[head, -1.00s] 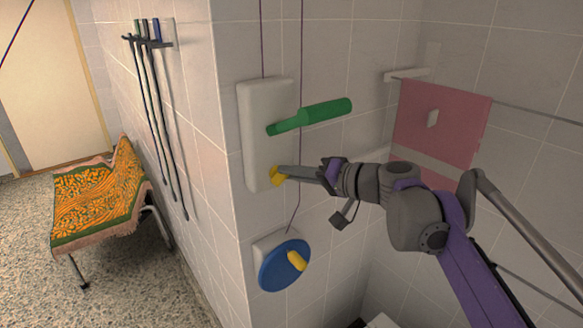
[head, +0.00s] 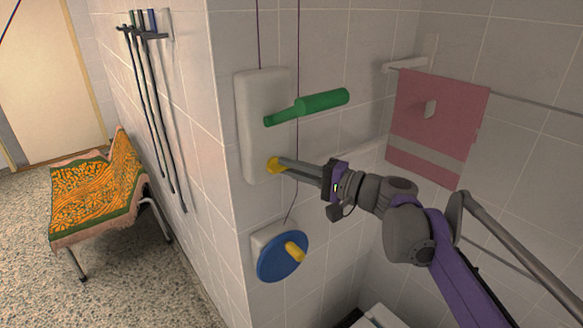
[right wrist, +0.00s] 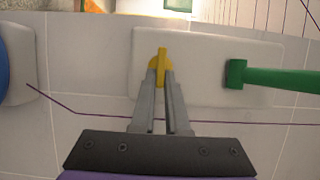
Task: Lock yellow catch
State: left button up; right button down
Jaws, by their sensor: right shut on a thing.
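The yellow catch (head: 272,165) sits low on a white wall plate (head: 250,97). My right gripper (head: 281,164) reaches it from the right and is shut on it. In the right wrist view the catch (right wrist: 161,66) shows between the fingertips (right wrist: 160,78), with part of it standing out beyond them. A green handle (head: 308,104) sticks out from the same plate above the catch; it also shows in the right wrist view (right wrist: 275,77). My left gripper is not in view.
A blue wheel (head: 272,262) with a yellow knob (head: 294,251) is mounted below the plate. A cord runs beside the plate. A pink towel (head: 432,125) hangs at right. A lounger with a patterned towel (head: 95,195) stands at left.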

jog(key=shift+r, duration=0.1)
dwell(0.3)
jog(key=c, duration=0.9)
grip_release()
jog(key=shift+a, duration=0.1)
jog(key=shift+w, duration=0.1)
jog(key=b+v, duration=0.1)
jog(key=v, duration=0.9)
jog(key=shift+s+d, duration=0.25)
jog(key=shift+s, duration=0.05)
